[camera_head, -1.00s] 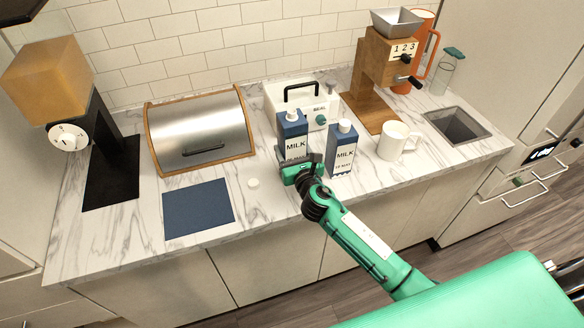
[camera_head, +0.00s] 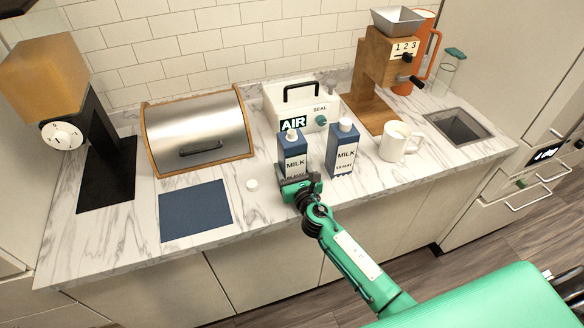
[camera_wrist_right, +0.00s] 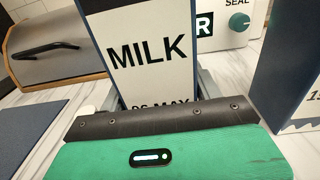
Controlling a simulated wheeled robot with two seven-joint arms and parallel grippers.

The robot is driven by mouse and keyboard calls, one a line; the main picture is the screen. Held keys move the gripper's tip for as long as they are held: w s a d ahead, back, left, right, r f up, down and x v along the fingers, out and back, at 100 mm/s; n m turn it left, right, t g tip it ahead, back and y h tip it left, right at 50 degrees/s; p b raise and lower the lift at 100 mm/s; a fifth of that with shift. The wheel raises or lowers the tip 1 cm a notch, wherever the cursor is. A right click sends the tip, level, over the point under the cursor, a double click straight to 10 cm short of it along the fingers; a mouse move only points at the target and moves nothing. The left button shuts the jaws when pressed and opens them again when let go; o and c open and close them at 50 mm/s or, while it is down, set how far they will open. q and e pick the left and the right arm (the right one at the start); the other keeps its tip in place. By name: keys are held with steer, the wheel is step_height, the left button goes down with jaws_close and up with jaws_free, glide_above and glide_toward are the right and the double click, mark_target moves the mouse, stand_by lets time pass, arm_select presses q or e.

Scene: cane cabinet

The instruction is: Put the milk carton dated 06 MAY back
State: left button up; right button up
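The left milk carton (camera_head: 293,157), blue and white with a white cap, stands upright at the front of the counter. In the right wrist view this carton (camera_wrist_right: 152,50) shows MILK and a partly hidden date that reads like 06 MAY. My right gripper (camera_head: 301,187) has its fingers around the carton's lower part and appears shut on it. Whether its base touches the counter is hidden. A second milk carton (camera_head: 343,149) stands just to the right; its date starts with 1. My left gripper is not in view.
A white box (camera_head: 330,105) labelled AIR and SEAL, with a black handle, stands behind the cartons. A white mug (camera_head: 393,143) is to the right. A small white disc (camera_head: 252,184), a blue mat (camera_head: 195,210) and a metal-fronted bread box (camera_head: 200,135) lie left.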

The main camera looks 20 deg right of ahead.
steer(key=o, duration=0.3)
steer(key=shift+r, duration=0.15)
steer(key=shift+s, duration=0.2)
steer(key=s+b, duration=0.1)
steer(key=s, duration=1)
steer(key=shift+d, duration=0.15)
steer(key=shift+s+b, duration=0.3)
steer(key=shift+s, duration=0.05)
